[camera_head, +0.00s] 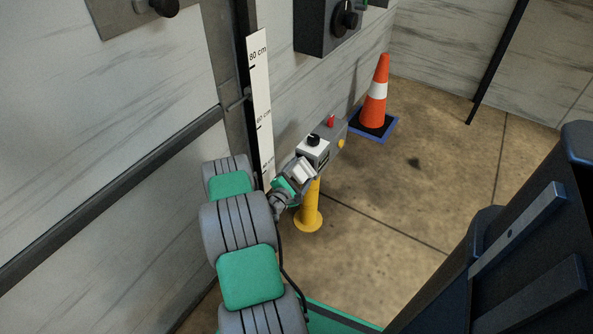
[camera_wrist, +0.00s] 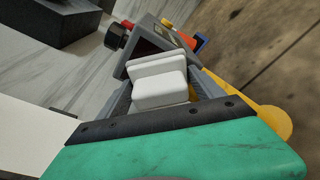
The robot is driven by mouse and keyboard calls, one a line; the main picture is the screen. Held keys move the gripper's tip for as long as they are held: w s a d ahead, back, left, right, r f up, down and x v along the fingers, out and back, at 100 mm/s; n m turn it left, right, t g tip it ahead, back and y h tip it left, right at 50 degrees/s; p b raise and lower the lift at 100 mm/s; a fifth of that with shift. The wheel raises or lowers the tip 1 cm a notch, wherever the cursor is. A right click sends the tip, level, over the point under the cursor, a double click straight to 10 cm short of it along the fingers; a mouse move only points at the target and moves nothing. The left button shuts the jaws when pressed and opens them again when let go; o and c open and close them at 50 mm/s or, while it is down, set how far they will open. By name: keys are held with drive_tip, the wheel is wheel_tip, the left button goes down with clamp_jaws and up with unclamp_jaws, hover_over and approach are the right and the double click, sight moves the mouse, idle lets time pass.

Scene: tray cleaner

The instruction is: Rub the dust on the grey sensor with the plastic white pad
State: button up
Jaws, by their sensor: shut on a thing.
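My gripper (camera_head: 297,177) is at the end of my arm, beside the top of a yellow post. It is shut on the white pad (camera_wrist: 160,90), a stepped white block between the two grey fingers. The pad also shows in the head view (camera_head: 302,170). The grey sensor (camera_wrist: 186,60) is a boxy housing with a dark face, just beyond the pad. In the head view the sensor (camera_head: 324,155) sits at the top of the post. The pad overlaps the sensor's near edge in the wrist view; I cannot tell whether they touch. I cannot make out the dust.
The yellow post (camera_head: 309,210) stands on the floor below. A black knob (camera_head: 313,140), a red button (camera_head: 331,120) and a yellow button (camera_head: 341,144) are close by. A height scale (camera_head: 260,100) stands along the wall at left.

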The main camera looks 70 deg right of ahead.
drive_tip(key=shift+s+a, duration=0.15)
drive_tip(key=shift+s, duration=1.3)
drive_tip(key=shift+w, duration=0.15)
drive_tip(key=shift+w+d+f+b, duration=0.15)
drive_tip(key=shift+w+b, duration=0.25)
drive_tip(key=shift+w, duration=0.2)
drive_tip(key=shift+w+d+r+b, duration=0.1)
drive_tip(key=shift+w+b, duration=0.3)
drive_tip(key=shift+w, duration=0.15)
drive_tip(key=shift+w+d, duration=0.2)
drive_tip(key=shift+w, duration=0.5)
drive_tip(key=w+b, duration=0.1)
drive_tip(key=w, duration=0.2)
drive_tip(key=shift+d+b, duration=0.15)
drive_tip(key=shift+b, duration=0.25)
drive_tip(key=a, duration=0.6)
drive_tip(key=shift+w, duration=0.45)
